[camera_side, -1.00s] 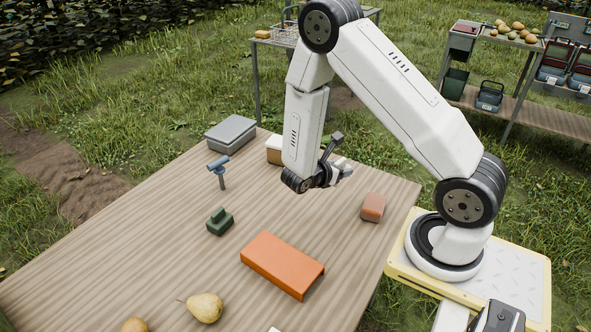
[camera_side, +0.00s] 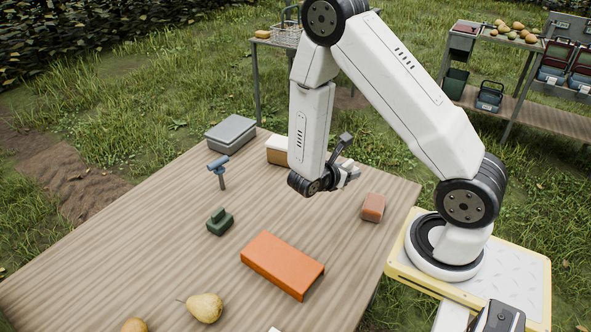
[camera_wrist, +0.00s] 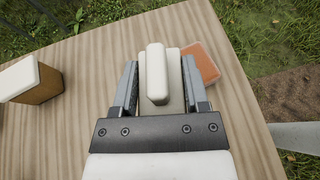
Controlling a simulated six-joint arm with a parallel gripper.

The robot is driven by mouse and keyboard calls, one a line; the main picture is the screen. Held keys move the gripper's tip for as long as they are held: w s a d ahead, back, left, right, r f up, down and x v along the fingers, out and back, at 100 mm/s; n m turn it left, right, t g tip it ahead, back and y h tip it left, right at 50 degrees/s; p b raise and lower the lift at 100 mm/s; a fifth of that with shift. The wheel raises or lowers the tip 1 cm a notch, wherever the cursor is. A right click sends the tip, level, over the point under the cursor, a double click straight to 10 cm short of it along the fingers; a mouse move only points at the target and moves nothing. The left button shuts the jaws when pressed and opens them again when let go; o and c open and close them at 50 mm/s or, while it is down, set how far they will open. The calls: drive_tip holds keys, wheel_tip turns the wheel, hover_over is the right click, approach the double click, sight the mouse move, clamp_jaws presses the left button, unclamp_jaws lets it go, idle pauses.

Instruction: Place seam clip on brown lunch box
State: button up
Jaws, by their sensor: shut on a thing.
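My gripper (camera_side: 346,178) is above the right back part of the table in the side view. In the wrist view my gripper (camera_wrist: 160,78) is shut on a cream seam clip (camera_wrist: 156,70), a flat base with a raised rounded ridge. In the side view the clip is mostly hidden by the fingers. The brown lunch box (camera_side: 278,157), with a cream lid, stands at the back of the table, left of the gripper and partly behind my arm. It also shows at the left of the wrist view (camera_wrist: 38,88), apart from the clip.
An orange-brown block (camera_side: 373,206) lies near the table's right edge. A large orange box (camera_side: 282,264), a green ridged piece (camera_side: 220,222), a blue-topped stand (camera_side: 219,170), a grey box (camera_side: 231,132) and pears (camera_side: 205,308) are on the table. Bare wood lies between them.

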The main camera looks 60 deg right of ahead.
drive_tip(key=shift+w, duration=0.1)
drive_tip(key=w+d+r+n+t, duration=0.3)
drive_tip(key=w+r+t, duration=0.1)
drive_tip(key=w, duration=0.4)
drive_tip(key=w+d+r+n+t, duration=0.3)
drive_tip(key=w+r, duration=0.2)
drive_tip(key=w, duration=0.2)
drive_tip(key=shift+w+d+n+t+y, duration=0.15)
drive_tip(key=shift+w+n+t+y, duration=0.2)
drive_tip(key=shift+n+t+y, duration=0.05)
hover_over(282, 142)
drive_tip(key=s, duration=0.1)
wheel_tip(282, 142, down, 8)
drive_tip(key=shift+f, duration=0.25)
drive_tip(key=shift+w+f, duration=0.4)
drive_tip(key=shift+f, duration=0.1)
drive_tip(key=shift+w+f, duration=0.1)
